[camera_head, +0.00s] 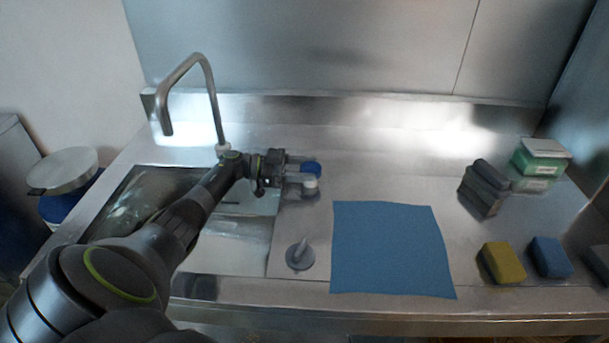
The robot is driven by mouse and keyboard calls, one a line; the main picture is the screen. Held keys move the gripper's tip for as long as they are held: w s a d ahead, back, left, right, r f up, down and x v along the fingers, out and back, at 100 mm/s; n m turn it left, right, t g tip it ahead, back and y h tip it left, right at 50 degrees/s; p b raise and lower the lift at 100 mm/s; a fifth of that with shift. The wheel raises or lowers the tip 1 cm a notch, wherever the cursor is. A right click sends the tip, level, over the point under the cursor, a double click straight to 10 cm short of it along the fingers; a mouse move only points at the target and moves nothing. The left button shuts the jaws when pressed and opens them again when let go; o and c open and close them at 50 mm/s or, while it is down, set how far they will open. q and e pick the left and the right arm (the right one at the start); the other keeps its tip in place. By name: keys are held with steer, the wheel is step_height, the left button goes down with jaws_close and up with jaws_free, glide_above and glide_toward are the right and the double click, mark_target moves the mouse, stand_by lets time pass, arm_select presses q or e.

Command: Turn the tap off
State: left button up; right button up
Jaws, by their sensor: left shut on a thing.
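The tap is a tall metal spout (208,88) bent over to the left, rising from a pale base behind the sink (235,240). No clear stream of water shows below its mouth. My left gripper (299,169) reaches across the sink from the left and is shut on this knob. The fingers partly hide the knob, so its turn angle cannot be told. My right gripper is out of view.
A grey knob with an upright lever (300,254) stands near the front. A blue cloth (390,250) lies flat beside it. Dark blocks (482,188), a green-and-white box (540,160), a yellow sponge (503,263) and a blue sponge (551,257) are at right. A lidded bin (62,172) stands left.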

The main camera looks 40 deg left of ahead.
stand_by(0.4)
arm_select(q)
steer(key=o, duration=1)
steer(key=b+v, duration=0.6)
steer(key=v, duration=1.1)
steer(key=shift+a+f, duration=0.1)
steer(key=shift+a, duration=0.1)
